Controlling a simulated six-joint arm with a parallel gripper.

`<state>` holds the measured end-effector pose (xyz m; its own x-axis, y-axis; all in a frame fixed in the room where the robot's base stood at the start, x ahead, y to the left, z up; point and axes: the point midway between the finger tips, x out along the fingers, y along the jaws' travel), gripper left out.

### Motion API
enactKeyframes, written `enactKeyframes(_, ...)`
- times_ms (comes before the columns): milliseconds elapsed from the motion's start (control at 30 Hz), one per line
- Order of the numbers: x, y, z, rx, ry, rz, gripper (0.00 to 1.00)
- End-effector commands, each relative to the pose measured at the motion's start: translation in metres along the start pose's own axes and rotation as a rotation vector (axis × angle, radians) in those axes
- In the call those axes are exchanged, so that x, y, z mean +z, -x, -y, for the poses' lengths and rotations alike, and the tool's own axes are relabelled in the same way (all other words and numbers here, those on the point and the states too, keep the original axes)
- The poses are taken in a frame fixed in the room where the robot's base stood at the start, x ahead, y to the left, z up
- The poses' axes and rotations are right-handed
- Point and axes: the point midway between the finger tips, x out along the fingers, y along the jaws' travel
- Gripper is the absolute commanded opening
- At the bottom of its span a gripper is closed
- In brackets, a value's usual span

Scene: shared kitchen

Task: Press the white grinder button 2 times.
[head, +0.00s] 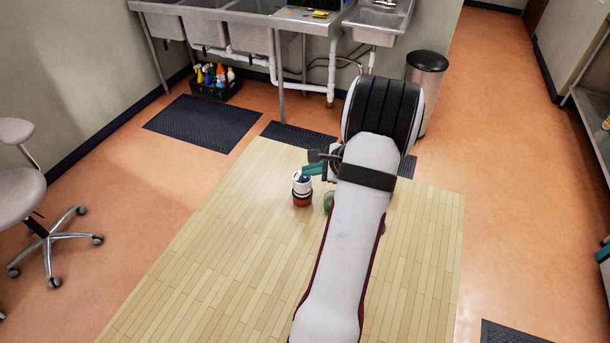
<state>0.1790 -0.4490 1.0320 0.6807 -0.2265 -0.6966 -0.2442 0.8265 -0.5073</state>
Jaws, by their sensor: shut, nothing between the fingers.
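A small grinder (302,192) with a white upper part, a dark band and a red lower part stands upright on the wooden surface, left of my arm. Its top shows a bluish patch, but I cannot make out the button clearly. My gripper (307,171) has teal fingers and is shut and empty. Its fingertips are just above the grinder's top in the picture. I cannot tell whether they touch it.
A green object (328,201) stands right of the grinder, partly hidden by my arm. The wooden surface (220,270) is clear at left and front. Beyond it are dark floor mats (203,123), steel sinks (250,38) and a bin (425,80).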

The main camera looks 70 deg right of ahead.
Motion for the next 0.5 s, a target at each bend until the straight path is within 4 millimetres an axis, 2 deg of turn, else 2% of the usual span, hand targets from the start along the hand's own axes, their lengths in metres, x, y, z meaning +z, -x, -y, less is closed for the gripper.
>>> enactKeyframes(300, -0.0006, -0.0008, -0.0006, 0.0, 0.0, 0.0, 0.0)
enactKeyframes(500, 0.0054, 0.0074, 0.0057, -0.001, 0.002, 0.0, 0.0)
